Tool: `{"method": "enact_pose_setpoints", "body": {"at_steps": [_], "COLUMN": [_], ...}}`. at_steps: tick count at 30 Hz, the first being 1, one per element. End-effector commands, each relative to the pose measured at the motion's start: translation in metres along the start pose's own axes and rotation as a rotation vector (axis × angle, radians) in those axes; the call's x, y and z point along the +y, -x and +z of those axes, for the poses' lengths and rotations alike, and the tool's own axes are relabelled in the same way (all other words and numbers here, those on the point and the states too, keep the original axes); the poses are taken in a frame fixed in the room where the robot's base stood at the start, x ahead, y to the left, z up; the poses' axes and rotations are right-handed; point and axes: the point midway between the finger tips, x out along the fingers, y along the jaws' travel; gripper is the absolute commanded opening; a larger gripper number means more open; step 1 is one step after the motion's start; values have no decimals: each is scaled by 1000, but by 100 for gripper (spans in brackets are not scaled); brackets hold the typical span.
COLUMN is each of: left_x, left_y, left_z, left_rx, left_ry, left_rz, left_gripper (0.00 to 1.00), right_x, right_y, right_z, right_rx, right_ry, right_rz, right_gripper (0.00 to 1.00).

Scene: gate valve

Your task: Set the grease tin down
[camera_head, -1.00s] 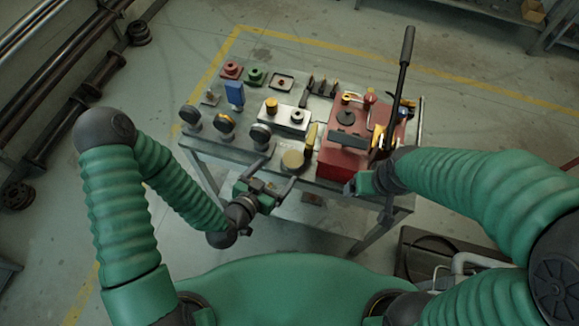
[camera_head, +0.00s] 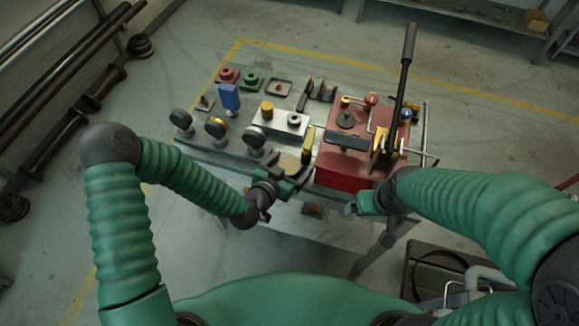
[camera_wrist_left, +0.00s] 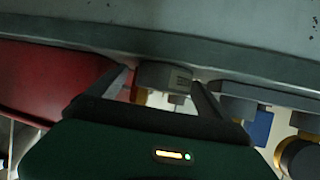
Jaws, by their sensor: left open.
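The grease tin (camera_head: 289,163), a short round can with a tan top, is near the front edge of the workbench, left of the red toolbox. In the left wrist view the tin (camera_wrist_left: 163,76) shows as a grey can with lettering, against the bench surface. My left gripper (camera_head: 285,179) is at the bench's front edge, close to the tin. In the left wrist view its open fingers (camera_wrist_left: 162,85) have the tin between them, with gaps at the sides. My right gripper (camera_head: 366,202) is low in front of the red toolbox; its fingers are unclear.
Several round gauges (camera_head: 216,129), a light block (camera_head: 281,121) and a blue item (camera_head: 230,96) occupy the workbench (camera_head: 190,150). A yellow-handled tool (camera_head: 308,139) lies close behind the tin.

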Motion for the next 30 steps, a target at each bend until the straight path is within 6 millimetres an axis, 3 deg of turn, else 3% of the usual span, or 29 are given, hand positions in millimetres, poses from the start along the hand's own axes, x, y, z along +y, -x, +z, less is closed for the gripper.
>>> {"method": "enact_pose_setpoints", "body": {"at_steps": [2, 21, 30], "left_x": [-2, -2, -2], "left_y": [0, 1, 5], "left_z": [0, -1, -9], "left_rx": [1, 5, 7], "left_ry": [1, 0, -3], "left_rz": [-1, -2, -2], "left_gripper": [88, 5, 5], "right_x": [0, 0, 0], "right_y": [0, 0, 2], "right_z": [0, 0, 0], "right_rx": [0, 0, 0], "right_ry": [0, 0, 0], "right_rz": [0, 0, 0], "right_gripper": [86, 86, 86]}}
